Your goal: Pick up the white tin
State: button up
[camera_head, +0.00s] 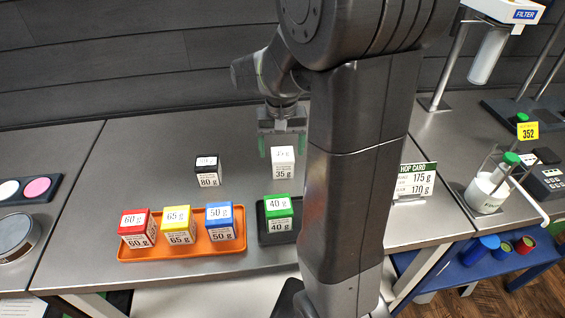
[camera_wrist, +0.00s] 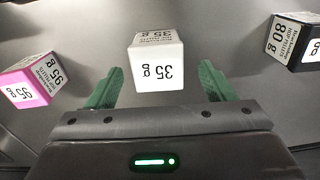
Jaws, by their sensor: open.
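The white tin (camera_head: 283,162), a cube marked 35 g, stands on the grey bench behind the green tin. In the wrist view the white tin (camera_wrist: 156,62) appears centred between the green fingertips, slightly beyond them. My gripper (camera_head: 282,144) hangs just behind and above the tin in the head view, its green fingers spread wide. It is open and empty; the wrist view shows both fingers of my gripper (camera_wrist: 161,84) apart, with no contact on the tin visible.
A black 80 g tin (camera_head: 207,172) stands to the left. A pink 95 g tin (camera_wrist: 33,83) shows in the wrist view. An orange tray (camera_head: 190,247) holds red, yellow and blue tins. A green tin (camera_head: 279,218) sits on a dark tray. A hop card (camera_head: 415,180) stands right.

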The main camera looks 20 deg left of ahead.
aim_at(283, 153)
notch_tip(283, 153, down, 5)
jog(key=shift+w+d+r, duration=0.1)
jog(key=shift+d, duration=0.05)
jog(key=c, duration=1.1)
jog(key=shift+r, duration=0.1)
